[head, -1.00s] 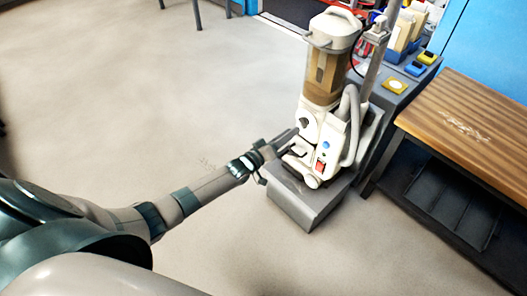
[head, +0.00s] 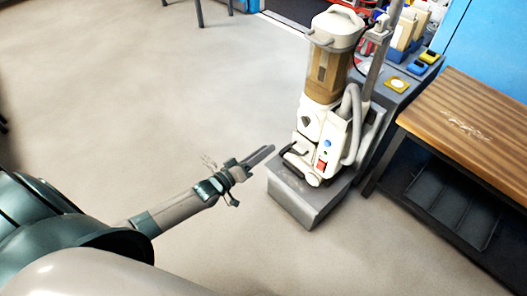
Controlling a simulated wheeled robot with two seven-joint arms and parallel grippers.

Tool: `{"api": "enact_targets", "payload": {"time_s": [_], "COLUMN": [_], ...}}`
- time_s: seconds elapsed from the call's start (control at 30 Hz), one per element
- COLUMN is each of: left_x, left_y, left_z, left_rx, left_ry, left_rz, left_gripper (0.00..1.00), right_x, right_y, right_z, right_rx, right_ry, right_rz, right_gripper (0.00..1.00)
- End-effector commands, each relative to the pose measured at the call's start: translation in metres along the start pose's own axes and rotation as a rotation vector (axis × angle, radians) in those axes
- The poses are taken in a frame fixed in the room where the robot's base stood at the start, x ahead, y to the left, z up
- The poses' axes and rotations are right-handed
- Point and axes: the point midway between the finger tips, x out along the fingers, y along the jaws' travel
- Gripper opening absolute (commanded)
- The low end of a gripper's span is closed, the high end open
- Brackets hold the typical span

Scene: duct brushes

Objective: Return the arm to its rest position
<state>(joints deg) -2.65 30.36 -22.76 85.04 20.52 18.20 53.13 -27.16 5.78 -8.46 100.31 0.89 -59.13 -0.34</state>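My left gripper (head: 258,158) is at the end of my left arm, which comes in from the left. Its long fingers point up and right toward a cream machine (head: 312,130) with a brown clear canister, and stop short of it. The fingers look close together, but from this angle I cannot tell whether there is a gap between them. I see nothing held in them. My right gripper is not in view.
The machine stands on a grey metal base (head: 308,203). A wooden-topped bench (head: 470,125) stands at right, and a grey counter (head: 395,85) with yellow and blue items stands behind. The floor (head: 130,90) at left is clear.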

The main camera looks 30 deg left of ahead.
Motion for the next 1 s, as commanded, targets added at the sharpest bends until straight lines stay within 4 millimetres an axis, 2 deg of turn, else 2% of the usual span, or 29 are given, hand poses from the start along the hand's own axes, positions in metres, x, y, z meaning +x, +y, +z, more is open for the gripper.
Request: {"api": "enact_targets", "payload": {"time_s": [0.37, 0.47, 0.57, 0.67, 0.77, 0.87, 1.0], "left_x": [0.0, 0.0, -0.003, -0.011, -0.025, -0.049, -0.097], "left_y": [0.0, -0.001, -0.004, -0.013, -0.028, -0.046, -0.067], "left_z": [0.0, 0.001, 0.009, 0.028, 0.059, 0.101, 0.17], "left_rx": [0.0, 0.002, 0.019, 0.058, 0.125, 0.213, 0.346], "left_ry": [0.0, -0.002, -0.013, -0.043, -0.101, -0.189, -0.361], "left_rz": [0.0, -0.004, -0.024, -0.074, -0.153, -0.249, -0.38], "left_gripper": [0.28, 0.28, 0.28, 0.28, 0.28, 0.28, 0.28], "right_x": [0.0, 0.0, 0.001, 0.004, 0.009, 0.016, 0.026], "right_y": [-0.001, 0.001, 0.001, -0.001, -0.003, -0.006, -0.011], "right_z": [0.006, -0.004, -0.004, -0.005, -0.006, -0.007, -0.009], "right_rx": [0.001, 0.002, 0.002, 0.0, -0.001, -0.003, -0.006], "right_ry": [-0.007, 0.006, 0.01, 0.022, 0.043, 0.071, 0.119], "right_rz": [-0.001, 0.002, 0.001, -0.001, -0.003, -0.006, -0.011], "right_gripper": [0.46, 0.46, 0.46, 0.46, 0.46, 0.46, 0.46]}}
